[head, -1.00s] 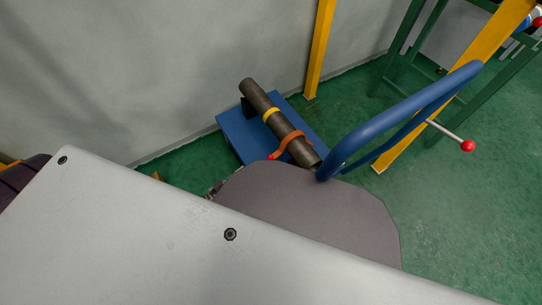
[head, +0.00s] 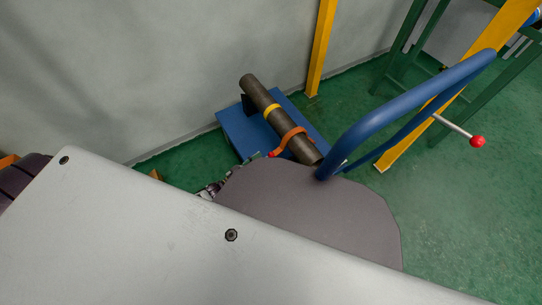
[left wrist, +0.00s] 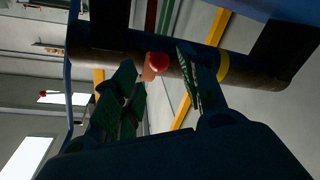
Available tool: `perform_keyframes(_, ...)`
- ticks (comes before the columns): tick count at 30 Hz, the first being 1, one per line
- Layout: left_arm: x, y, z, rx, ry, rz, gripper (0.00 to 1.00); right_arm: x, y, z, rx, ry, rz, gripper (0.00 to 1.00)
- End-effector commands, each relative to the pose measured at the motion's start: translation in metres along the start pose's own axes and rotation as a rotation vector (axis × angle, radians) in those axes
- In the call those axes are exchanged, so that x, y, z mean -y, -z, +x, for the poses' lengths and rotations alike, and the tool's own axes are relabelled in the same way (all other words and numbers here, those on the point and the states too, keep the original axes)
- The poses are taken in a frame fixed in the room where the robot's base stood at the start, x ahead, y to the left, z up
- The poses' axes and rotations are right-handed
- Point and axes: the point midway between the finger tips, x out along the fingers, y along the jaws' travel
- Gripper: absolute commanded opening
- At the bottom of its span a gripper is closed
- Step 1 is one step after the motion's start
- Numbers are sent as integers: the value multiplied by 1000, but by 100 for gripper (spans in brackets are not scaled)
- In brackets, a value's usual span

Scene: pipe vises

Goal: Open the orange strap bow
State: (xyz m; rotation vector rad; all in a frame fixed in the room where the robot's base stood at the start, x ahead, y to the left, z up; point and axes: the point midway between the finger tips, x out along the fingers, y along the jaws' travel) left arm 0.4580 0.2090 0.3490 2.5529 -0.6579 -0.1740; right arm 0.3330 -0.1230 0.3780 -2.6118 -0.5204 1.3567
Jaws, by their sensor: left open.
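The orange strap bow (head: 291,138) lies across a dark pipe (head: 256,93), with a red knob (head: 271,154) at its near left end. In the left wrist view the red knob (left wrist: 158,62) shows at the end of a short orange piece, in front of the pipe. My left gripper (left wrist: 161,78) is open, with one finger on each side of the knob; I cannot tell whether they touch it. In the head view only bits of that gripper show beside the knob, the rest hidden by my body. My right gripper is not in view.
The pipe rests on a blue base (head: 236,131) by the grey wall, with a yellow band (head: 271,110) around it. A tall blue bow (head: 400,105) with a red-knobbed lever (head: 477,141) stands right. A yellow post (head: 320,45) is behind. Green floor (head: 455,225) is clear at right.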

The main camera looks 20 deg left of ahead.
Motion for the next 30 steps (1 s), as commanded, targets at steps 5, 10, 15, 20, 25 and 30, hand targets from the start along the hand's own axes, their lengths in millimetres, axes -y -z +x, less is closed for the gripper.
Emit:
perform_keyframes(5, 1, -1, 22, -3, -1, 1, 43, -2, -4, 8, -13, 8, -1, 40)
perform_keyframes(10, 1, -1, 40, -2, -1, 1, 43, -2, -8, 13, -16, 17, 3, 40)
perform_keyframes(15, 0, 0, 51, -1, -1, 0, 43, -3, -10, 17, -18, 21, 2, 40)
perform_keyframes(20, 0, 0, 55, 0, 0, 0, 43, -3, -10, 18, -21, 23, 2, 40)
perform_keyframes(25, 0, 0, 55, 0, 0, 0, 43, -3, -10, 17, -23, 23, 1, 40)
perform_keyframes(30, 0, 0, 55, 0, 0, 0, 34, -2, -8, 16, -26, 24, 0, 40)
